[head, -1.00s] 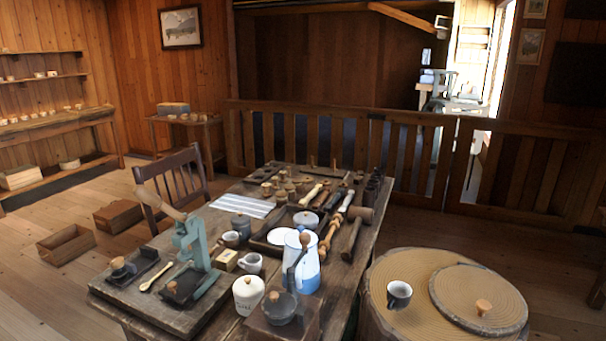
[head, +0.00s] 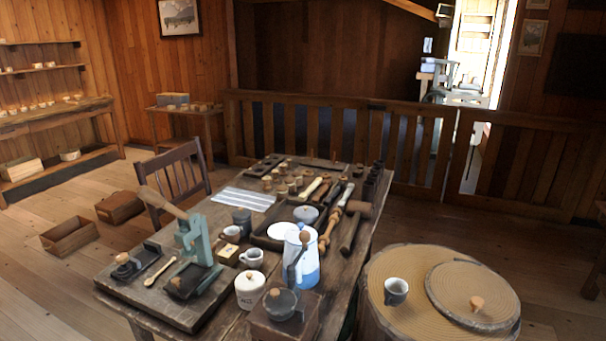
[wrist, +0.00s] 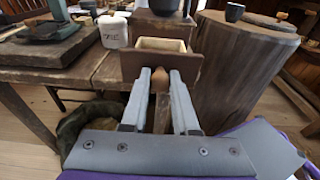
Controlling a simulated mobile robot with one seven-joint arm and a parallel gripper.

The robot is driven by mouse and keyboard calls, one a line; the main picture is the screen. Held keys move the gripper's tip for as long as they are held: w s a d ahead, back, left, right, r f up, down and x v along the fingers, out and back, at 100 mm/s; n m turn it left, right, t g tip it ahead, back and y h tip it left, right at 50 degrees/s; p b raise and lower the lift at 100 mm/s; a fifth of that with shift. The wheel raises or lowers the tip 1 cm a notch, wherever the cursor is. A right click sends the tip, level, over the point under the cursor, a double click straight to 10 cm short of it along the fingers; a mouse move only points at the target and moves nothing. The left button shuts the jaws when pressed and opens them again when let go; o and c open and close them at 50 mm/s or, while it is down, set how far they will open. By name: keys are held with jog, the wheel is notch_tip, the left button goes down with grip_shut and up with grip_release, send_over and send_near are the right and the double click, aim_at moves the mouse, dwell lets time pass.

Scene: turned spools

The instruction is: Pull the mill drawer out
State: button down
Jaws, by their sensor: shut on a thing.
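The mill (head: 268,327) is a dark wooden box with a metal bowl top and crank, at the near edge of the table in the head view. Its lower part and drawer are out of that frame. In the wrist view, the mill (wrist: 157,27) stands at the top. Its drawer (wrist: 190,66) sticks out toward me, and its pale, empty-looking inside shows behind the brown front. My gripper (wrist: 160,78) is shut on the drawer's round wooden knob (wrist: 160,80), one finger on each side.
A white lidded jar (head: 249,291) and a white-and-blue pot (head: 308,272) stand close to the mill. A round stump table (head: 376,302) with a cup (head: 396,291) stands to the right. The plank table (head: 226,318) is crowded with spools and tools.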

jog(key=w+a+b, duration=0.2)
jog(key=w+a, duration=0.1)
jog(key=a, duration=0.4)
jog(key=w+a+f+b, duration=0.1)
jog(key=w+a+b, duration=0.1)
jog(key=a, duration=0.5)
jog(key=shift+w+f+b, duration=0.2)
jog(key=shift+w+b, duration=0.2)
jog(key=shift+b, duration=0.4)
dwell(1.0)
jog(key=shift+w, duration=0.1)
jog(key=r+x, duration=0.1)
jog(key=x, duration=1)
jog(key=shift+b, duration=0.45)
dwell(1.1)
jog(key=shift+w+d, duration=0.1)
jog(key=shift+d, duration=0.05)
jog(key=shift+f, duration=0.2)
notch_tip(320, 180, down, 3)
jog(key=shift+f+b, duration=0.2)
jog(key=shift+b, duration=1.05)
